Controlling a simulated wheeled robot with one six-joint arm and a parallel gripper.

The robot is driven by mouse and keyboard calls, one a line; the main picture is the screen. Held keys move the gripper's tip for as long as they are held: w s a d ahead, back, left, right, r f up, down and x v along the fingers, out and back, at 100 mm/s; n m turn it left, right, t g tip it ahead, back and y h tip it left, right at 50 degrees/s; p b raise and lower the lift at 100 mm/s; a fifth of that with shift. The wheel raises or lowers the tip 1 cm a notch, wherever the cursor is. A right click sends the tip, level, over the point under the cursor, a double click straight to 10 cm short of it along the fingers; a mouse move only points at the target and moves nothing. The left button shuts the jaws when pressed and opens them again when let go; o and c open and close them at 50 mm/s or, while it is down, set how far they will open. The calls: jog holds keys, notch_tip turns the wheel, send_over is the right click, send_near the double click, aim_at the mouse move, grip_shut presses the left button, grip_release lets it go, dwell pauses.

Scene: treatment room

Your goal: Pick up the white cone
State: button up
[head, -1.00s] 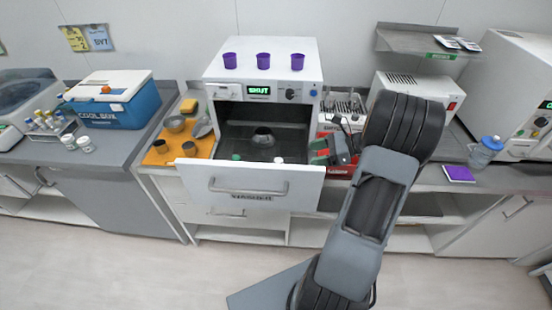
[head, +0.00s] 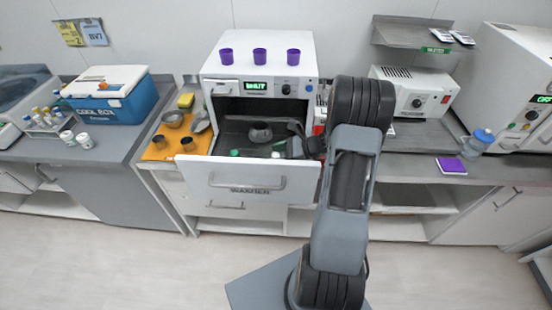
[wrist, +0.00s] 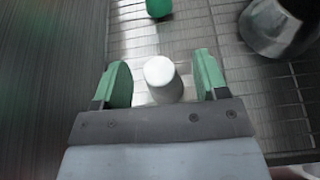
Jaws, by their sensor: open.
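The white cone (wrist: 160,73) shows in the wrist view as a pale, round-topped piece on the dark ribbed drawer floor. My gripper (wrist: 162,80) is open, with a green finger on either side of the cone and a visible gap to each. I cannot tell how far above the floor the fingertips are. In the head view the cone is a small white spot (head: 276,155) in the open drawer (head: 235,180) of the white cabinet.
A green piece (wrist: 159,8) lies beyond the cone. A dark grey metal vessel (wrist: 280,27) stands to its right in the wrist view. The drawer's front panel stands upright. Three purple cups (head: 260,56) stand on the cabinet top. An orange tray (head: 164,150) lies left of the cabinet.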

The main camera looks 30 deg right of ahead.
jog(key=shift+w+a+f, duration=0.2)
jog(key=shift+a, duration=0.2)
jog(key=shift+c, duration=0.4)
jog(key=c, duration=0.9)
